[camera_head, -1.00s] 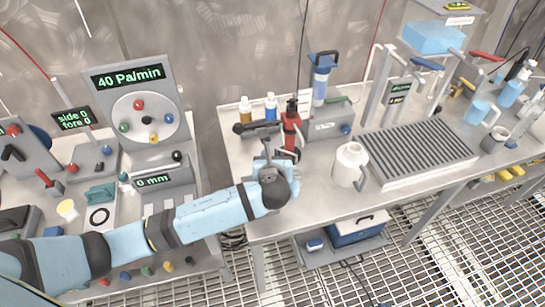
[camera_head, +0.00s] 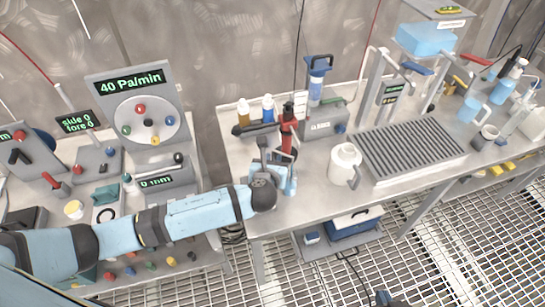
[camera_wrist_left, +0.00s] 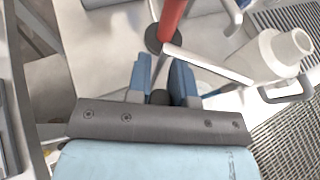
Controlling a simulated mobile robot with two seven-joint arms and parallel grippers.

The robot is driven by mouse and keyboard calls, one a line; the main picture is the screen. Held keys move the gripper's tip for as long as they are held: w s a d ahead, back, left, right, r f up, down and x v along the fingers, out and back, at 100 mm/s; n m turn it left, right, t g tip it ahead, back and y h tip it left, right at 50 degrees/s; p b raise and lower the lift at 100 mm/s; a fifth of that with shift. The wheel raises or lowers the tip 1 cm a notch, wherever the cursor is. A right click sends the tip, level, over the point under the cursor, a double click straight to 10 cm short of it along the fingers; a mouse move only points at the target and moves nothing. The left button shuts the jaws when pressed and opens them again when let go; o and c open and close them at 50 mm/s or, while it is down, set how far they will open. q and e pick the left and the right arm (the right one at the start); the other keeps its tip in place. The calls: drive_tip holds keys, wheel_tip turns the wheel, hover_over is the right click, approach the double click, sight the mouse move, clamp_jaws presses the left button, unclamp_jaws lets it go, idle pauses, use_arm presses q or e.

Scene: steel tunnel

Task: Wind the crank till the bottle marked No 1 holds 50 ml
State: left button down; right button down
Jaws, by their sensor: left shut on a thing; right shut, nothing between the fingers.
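A red upright device (camera_head: 288,124), seemingly the crank's post, stands on the right-hand bench. It also shows in the left wrist view (camera_wrist_left: 171,20), with a pale bar (camera_wrist_left: 210,64) running from its dark base. My left gripper (camera_head: 282,172) is in front of the post, low over the bench. In the wrist view its blue fingers (camera_wrist_left: 161,80) are shut on a dark piece, seemingly the crank handle, mostly hidden between them. I cannot read which is No 1, nor any level.
A white jug (camera_head: 344,164) stands right of my left gripper, close by. A grey ribbed tray (camera_head: 411,148) lies beyond it. A grey box with a blue filter (camera_head: 318,80) stands behind. The left bench holds a dial panel reading 40 Pa/min (camera_head: 130,84).

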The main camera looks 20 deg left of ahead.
use_arm(q)
drive_tip(key=shift+a, duration=0.1)
use_arm(e)
drive_tip(key=shift+f, duration=0.15)
use_arm(q)
drive_tip(key=c, duration=1)
unclamp_jaws()
use_arm(e)
drive_tip(key=shift+s+f, duration=0.15)
use_arm(q)
drive_tip(key=v, duration=1.4)
drive_tip(key=shift+f, duration=0.1)
use_arm(e)
drive_tip(key=shift+f, duration=0.15)
